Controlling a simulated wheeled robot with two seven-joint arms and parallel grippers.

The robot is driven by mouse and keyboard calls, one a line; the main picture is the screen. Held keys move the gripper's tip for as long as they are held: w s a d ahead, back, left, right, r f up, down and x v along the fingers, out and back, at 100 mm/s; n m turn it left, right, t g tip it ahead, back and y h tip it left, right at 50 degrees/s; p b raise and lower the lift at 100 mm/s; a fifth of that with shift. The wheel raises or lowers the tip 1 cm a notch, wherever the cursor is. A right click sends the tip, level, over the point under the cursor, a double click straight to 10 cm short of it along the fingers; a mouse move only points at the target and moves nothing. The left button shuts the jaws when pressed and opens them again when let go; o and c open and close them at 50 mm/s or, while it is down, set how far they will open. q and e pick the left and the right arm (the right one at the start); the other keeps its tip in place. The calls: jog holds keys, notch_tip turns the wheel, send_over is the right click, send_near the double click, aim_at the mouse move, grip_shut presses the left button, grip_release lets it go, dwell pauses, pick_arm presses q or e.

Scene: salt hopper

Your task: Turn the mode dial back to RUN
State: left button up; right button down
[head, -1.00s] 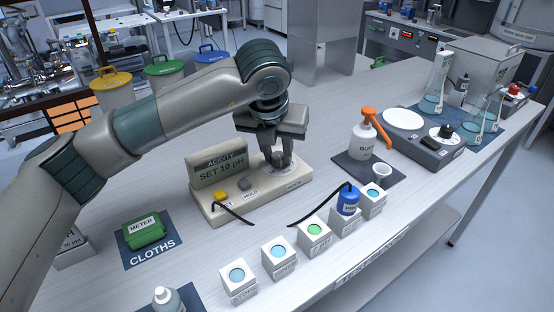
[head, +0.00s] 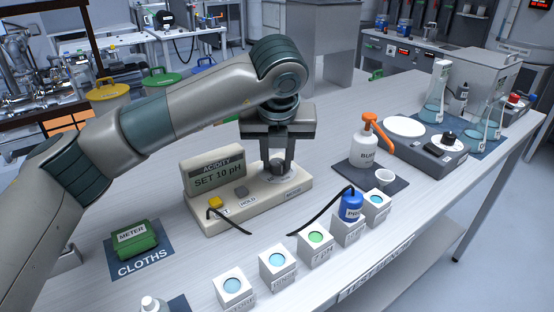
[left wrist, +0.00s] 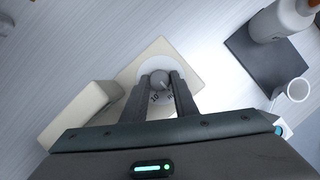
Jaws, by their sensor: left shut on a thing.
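The acidity meter (head: 217,222) is a cream console on the bench, its screen (head: 216,174) reading "ACIDITY SET 10 pH". The grey mode dial (head: 276,167) stands on a pale round plate at its right end. My left gripper (head: 279,164) points straight down over that end, its fingers shut on the dial, one on each side. In the left wrist view the dial (left wrist: 158,80) shows between the fingertips (left wrist: 159,82). The fingers partly cover the dial's markings, and I cannot read which mode it points to. My right gripper is not in view.
A yellow button (head: 214,202) and a grey HOLD button (head: 241,191) sit left of the dial. A black cable lies in front. Several white sample blocks, one holding a blue probe (head: 351,206), line the front edge. A white pump bottle (head: 364,150) stands right.

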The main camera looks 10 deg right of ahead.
pick_arm(q)
jog(key=o, duration=1.1)
jog(key=shift+c, duration=0.2)
jog(key=shift+r, duration=0.1)
jog(key=shift+s+r, duration=0.2)
jog(key=shift+r, duration=0.2)
jog(key=b+v, duration=0.1)
jog(key=v, duration=1.5)
jog(key=shift+r, duration=0.2)
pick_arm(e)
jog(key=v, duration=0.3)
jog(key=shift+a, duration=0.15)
pick_arm(q)
jog(key=shift+s+a, duration=0.1)
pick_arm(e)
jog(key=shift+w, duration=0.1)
